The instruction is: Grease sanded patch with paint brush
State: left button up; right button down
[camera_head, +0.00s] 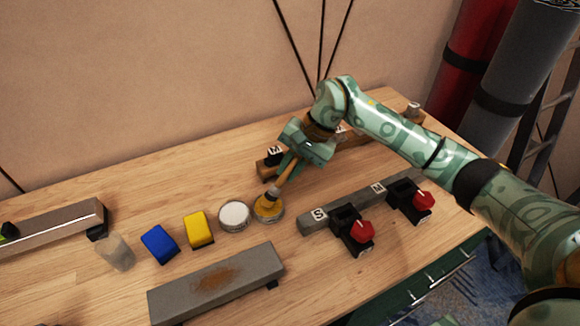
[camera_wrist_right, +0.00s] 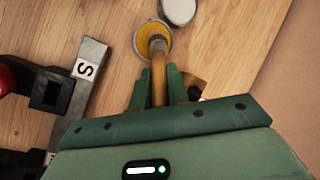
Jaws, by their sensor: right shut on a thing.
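My right gripper (camera_head: 290,160) is shut on the handle of a paint brush (camera_head: 281,178). In the right wrist view, its fingers (camera_wrist_right: 159,88) hold the brush (camera_wrist_right: 158,66) with the head pointing away from me. The brush is tilted, and its head is at a round tin of yellow grease (camera_head: 268,212), which also shows in the wrist view (camera_wrist_right: 141,36). I cannot tell how deep the bristles are. A grey metal bar (camera_head: 240,270) at the front carries a rusty brown patch (camera_head: 214,279). My left gripper is not in view.
A tin of white stuff (camera_head: 234,216), a yellow block (camera_head: 198,230), a blue block (camera_head: 160,244) and a clear cup (camera_head: 117,253) stand left of the grease. Right are a bar marked S (camera_head: 330,212) and red-knobbed clamps (camera_head: 361,232). Another bar (camera_head: 55,229) lies at far left.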

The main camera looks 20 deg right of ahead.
jog(key=shift+f, duration=0.1)
jog(key=shift+r+p, duration=1.9)
jog(key=shift+r, duration=1.65)
